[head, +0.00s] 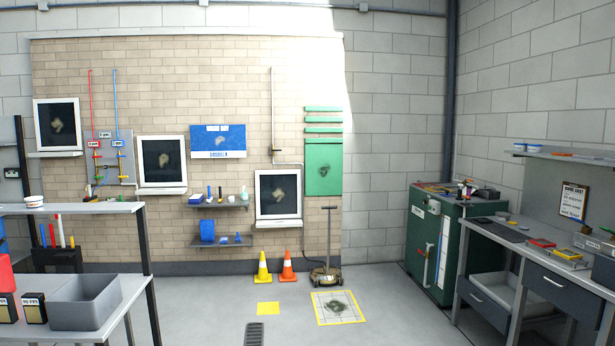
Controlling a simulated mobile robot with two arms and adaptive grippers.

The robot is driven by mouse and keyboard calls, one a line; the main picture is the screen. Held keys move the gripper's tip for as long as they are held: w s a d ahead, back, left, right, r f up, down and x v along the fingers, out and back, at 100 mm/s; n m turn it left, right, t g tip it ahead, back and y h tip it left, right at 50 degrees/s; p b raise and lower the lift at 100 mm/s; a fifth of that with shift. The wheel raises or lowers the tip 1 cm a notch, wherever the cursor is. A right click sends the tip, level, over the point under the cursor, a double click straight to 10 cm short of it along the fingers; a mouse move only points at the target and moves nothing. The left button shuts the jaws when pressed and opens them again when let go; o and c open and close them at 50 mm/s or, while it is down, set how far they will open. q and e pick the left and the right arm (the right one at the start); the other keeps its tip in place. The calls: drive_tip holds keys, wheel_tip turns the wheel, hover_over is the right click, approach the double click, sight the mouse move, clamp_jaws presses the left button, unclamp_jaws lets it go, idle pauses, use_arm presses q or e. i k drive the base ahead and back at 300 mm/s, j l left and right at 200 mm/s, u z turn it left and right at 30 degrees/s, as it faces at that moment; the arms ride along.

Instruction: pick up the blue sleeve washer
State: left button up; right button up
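I cannot pick out a blue sleeve washer for certain at this distance. None is clear enough to name as the washer. Neither of my grippers is in view.
A bench with a grey bin (84,302) stands at the near left. Two cones (263,268) and a wheeled post stand by the brick wall. A green cabinet (423,240) and a workbench (542,255) line the right. The middle floor (390,300) is mostly open.

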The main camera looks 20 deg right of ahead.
sight(209, 201)
drive_tip(key=i+z, duration=0.1)
drive_tip(key=z, duration=0.15)
drive_tip(key=i+l, duration=0.1)
drive_tip(key=i, duration=6.6)
drive_tip(key=j+u, duration=0.05)
drive_tip(key=j, duration=0.05)
